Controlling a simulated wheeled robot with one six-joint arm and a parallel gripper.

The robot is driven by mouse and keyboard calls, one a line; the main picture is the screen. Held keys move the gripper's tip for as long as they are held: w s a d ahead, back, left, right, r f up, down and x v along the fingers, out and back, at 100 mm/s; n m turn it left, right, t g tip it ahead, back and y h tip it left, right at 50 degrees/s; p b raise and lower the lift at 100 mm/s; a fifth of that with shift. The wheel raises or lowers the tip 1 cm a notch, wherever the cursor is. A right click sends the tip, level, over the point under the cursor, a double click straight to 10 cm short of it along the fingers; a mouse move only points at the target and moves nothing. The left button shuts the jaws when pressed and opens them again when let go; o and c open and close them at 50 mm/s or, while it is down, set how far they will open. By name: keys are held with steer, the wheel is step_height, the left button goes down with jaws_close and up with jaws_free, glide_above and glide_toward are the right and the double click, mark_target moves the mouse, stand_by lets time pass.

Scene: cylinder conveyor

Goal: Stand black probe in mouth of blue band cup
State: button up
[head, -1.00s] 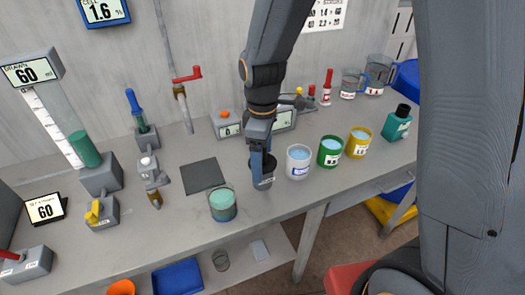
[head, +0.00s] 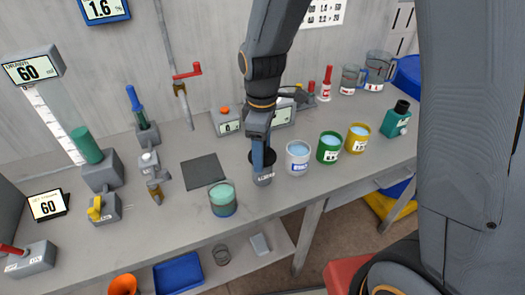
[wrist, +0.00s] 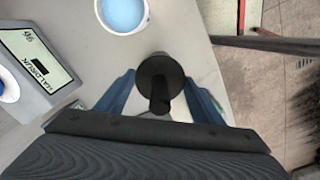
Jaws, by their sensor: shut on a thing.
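My gripper (head: 261,163) is shut on the black probe (head: 269,156), seen as a dark round head between the two blue fingers. In the wrist view the probe (wrist: 160,72) is centred between the fingertips. A small grey labelled holder or base (head: 263,179) is directly below it; I cannot tell whether the probe is still seated in it. A cup of blue liquid (wrist: 123,14) shows at the wrist view's top.
The green band cup (head: 329,148) and yellow band cup (head: 358,139) stand farther right. A glass of teal liquid (head: 222,199) is left of my gripper, near the front edge. A grey display meter (head: 229,123) is behind. A dark square mat (head: 204,171) lies left.

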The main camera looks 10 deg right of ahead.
steer(key=shift+r+p, duration=1.6)
steer(key=shift+r, duration=0.45)
steer(key=shift+r, duration=0.1)
steer(key=shift+r+p, duration=2)
steer(key=shift+r, duration=0.3)
